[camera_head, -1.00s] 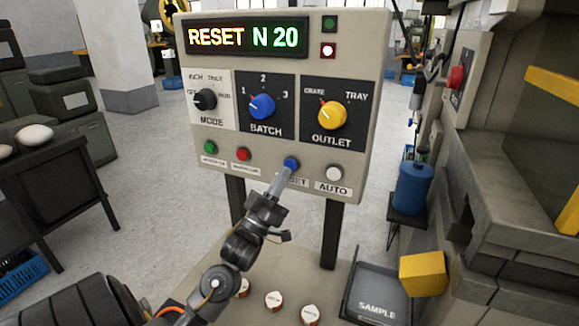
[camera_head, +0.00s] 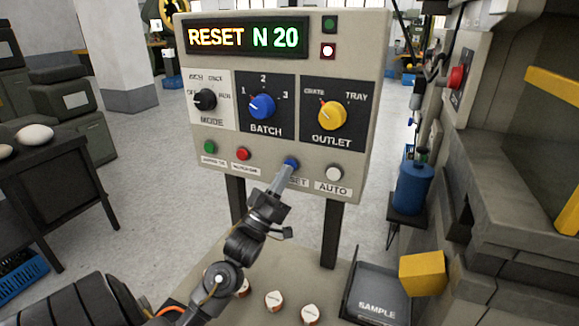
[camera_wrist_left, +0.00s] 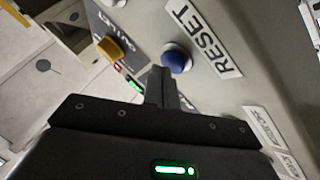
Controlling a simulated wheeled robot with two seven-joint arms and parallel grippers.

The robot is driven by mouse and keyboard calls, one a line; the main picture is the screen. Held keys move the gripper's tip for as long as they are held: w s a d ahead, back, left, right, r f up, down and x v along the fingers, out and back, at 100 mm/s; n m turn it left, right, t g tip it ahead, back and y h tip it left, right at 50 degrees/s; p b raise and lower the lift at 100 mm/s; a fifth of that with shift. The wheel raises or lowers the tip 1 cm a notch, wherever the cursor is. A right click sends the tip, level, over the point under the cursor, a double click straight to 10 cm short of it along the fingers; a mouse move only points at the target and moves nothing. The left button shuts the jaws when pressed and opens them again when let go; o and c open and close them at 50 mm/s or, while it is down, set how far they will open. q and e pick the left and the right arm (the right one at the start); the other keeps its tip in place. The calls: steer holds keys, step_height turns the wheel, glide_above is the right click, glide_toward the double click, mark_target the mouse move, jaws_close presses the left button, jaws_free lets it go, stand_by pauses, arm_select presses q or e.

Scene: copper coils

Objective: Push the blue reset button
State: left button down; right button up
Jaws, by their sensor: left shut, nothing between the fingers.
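The blue reset button (camera_head: 291,162) sits low on the grey control panel (camera_head: 215,172), above a label partly hidden by my gripper. My left gripper (camera_head: 284,174) is shut and empty, its tips pointing up at the button and covering its lower part. In the left wrist view the blue button (camera_wrist_left: 177,61) shows beside the RESET label, and the shut fingertips (camera_wrist_left: 160,76) lie just beside it in the picture. I cannot tell whether they touch. The display (camera_head: 247,38) reads "RESET N 20". My right gripper is not in view.
A red button (camera_head: 243,154) and a green one (camera_head: 210,147) are left of the blue button; a white one (camera_head: 334,172) is right. The batch knob (camera_head: 262,107) and outlet knob (camera_head: 332,116) are above. A sample tray (camera_head: 378,290) lies below right.

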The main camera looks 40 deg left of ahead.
arm_select(q)
steer(key=shift+w+a, duration=0.1)
steer(key=shift+w, duration=0.2)
stand_by(0.4)
steer(key=shift+s, duration=0.1)
steer(key=shift+s+d+p, duration=0.3)
steer(key=shift+s+p, duration=0.05)
steer(key=shift+s, duration=0.4)
steer(key=s, duration=0.1)
steer(key=s+d+p, duration=0.1)
steer(key=s, duration=0.2)
steer(key=shift+s+d, duration=0.25)
steer(key=shift+s, duration=0.15)
stand_by(0.9)
